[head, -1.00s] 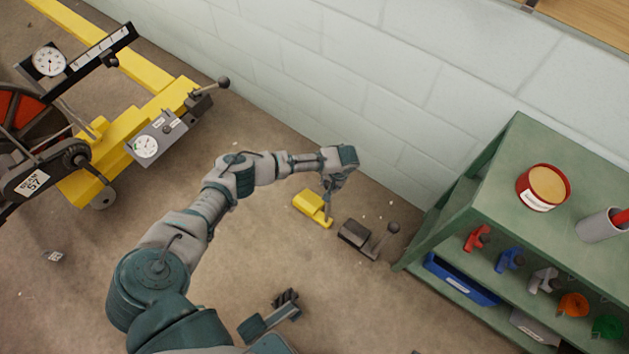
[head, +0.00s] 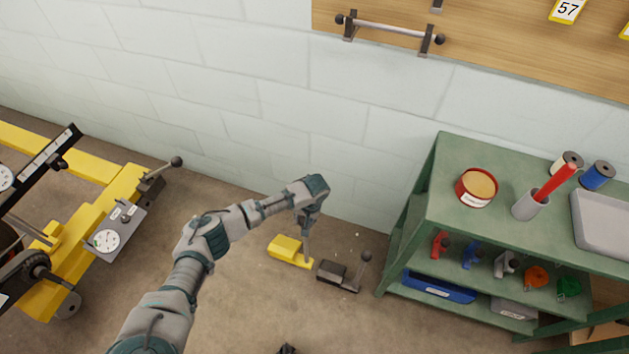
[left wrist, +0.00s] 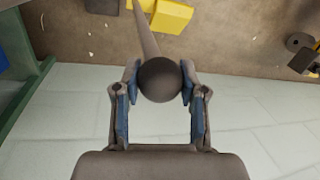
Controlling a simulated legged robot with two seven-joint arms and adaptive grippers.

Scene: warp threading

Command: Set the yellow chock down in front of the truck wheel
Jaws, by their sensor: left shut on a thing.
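The yellow chock (head: 287,249) is on or close above the floor near the wall; I cannot tell whether it touches. My left gripper (head: 306,217) is above it, shut on the dark ball knob (left wrist: 159,80) of its handle. The left wrist view shows both fingers on the knob and the rod running to the yellow block (left wrist: 171,14). The yellow truck (head: 92,222) stands at the left, with a small grey wheel (head: 68,306) at its near end. Only a dark tip of what looks like my right gripper (head: 287,349) shows at the bottom edge.
A dark chock (head: 337,277) with its own knobbed handle is close to the right of the yellow one. A green shelf bench (head: 445,205) stands farther right. The wall (head: 300,130) is behind. Floor between the truck and the yellow chock is clear.

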